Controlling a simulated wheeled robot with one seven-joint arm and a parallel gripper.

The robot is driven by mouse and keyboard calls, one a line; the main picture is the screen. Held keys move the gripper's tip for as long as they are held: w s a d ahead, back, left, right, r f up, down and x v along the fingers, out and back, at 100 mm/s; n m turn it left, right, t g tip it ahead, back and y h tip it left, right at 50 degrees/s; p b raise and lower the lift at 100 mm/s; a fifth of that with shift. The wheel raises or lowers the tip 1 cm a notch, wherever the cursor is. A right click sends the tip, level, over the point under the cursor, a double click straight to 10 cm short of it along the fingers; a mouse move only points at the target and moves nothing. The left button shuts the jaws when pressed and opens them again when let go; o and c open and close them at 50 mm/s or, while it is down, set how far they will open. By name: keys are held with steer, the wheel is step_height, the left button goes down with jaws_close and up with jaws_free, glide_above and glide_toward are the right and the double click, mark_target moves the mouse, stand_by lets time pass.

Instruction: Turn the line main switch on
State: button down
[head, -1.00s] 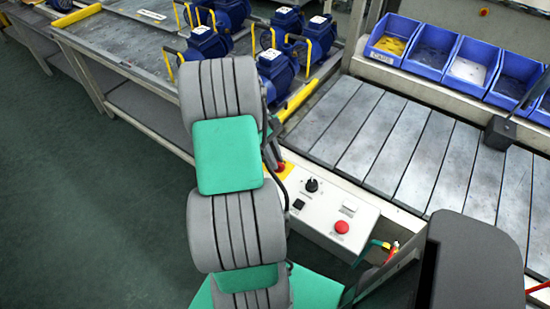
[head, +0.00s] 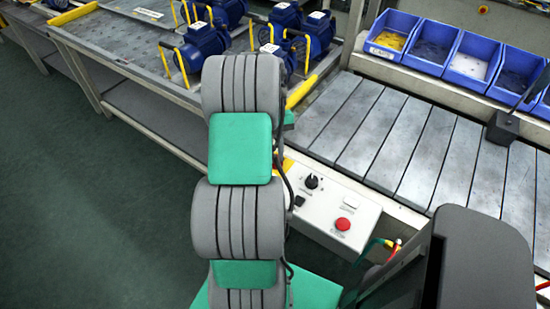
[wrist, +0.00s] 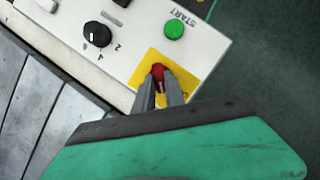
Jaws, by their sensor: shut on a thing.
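In the wrist view, the main switch is a red handle (wrist: 158,72) on a yellow plate (wrist: 190,81) at the end of the white control panel (wrist: 216,46). My gripper (wrist: 160,86) is over the plate, its two grey fingers closed on the red handle from either side. The lower part of the handle is hidden between the fingers. In the head view, the panel (head: 330,228) shows beside the conveyor, but my arm covers the switch and my gripper.
The slatted conveyor (head: 400,135) runs alongside. Blue bins (head: 472,60) stand behind it. Blue pumps (head: 205,45) sit on the table at upper left.

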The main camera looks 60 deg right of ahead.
steer(key=shift+s+d+f+m+t+b, duration=0.1)
steer(key=shift+f+m+t+b, duration=0.25)
steer(key=shift+m+b, duration=0.6)
steer(key=shift+s+r+m, duration=0.1)
steer(key=shift+r+m, duration=0.15)
steer(key=shift+m, duration=0.2)
steer(key=shift+r+m+t+y+p, duration=0.4)
steer(key=shift+m+t+p, duration=0.1)
steer(key=shift+m, duration=0.4)
steer(key=p, duration=0.1)
steer(key=m+p, duration=0.1)
steer(key=p, duration=0.1)
steer(key=shift+s+r+m+t, duration=0.1)
steer(key=shift+r+m+t, duration=0.1)
steer(key=shift+m+t, duration=0.15)
steer(key=m+p, duration=0.2)
steer(key=p, duration=0.1)
steer(key=shift+f+t+p, duration=0.1)
steer(key=shift+t+p, duration=0.3)
steer(key=shift+s+f+m+p, duration=0.1)
steer(key=shift+f+m+p, duration=0.25)
steer(key=shift+p, duration=0.5)
steer(key=c, duration=1.4)
jaws_free()
